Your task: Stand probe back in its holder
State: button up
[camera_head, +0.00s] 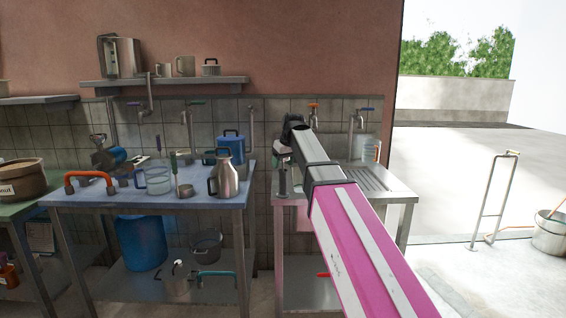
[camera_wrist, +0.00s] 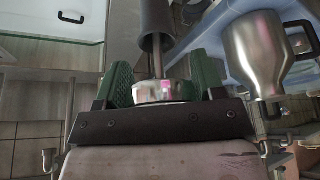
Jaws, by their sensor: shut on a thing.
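My gripper (camera_wrist: 160,82) has green fingers and is shut on the probe, whose thin metal shaft (camera_wrist: 157,64) and pale-and-pink head (camera_wrist: 153,92) show between them. The wrist picture seems upside down. The shaft meets a dark tube (camera_wrist: 155,25), which looks like the holder; whether its end is inside or in front of the tube I cannot tell. In the head view a dark upright holder (camera_head: 283,182) stands at the left edge of the steel sink table, just below my arm's far end. My fingers are not clear there.
A silver jug (camera_head: 224,179) stands on the blue table (camera_head: 120,199), left of the holder; it also shows in the wrist view (camera_wrist: 256,50). A clear measuring cup (camera_head: 157,181) is farther left. The ribbed drainboard (camera_head: 375,178) is bare.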

jog(key=o, duration=1)
jog(key=shift+r, duration=0.1)
jog(key=v, duration=1)
jog(key=shift+s+r, duration=0.15)
jog(key=shift+r, duration=0.15)
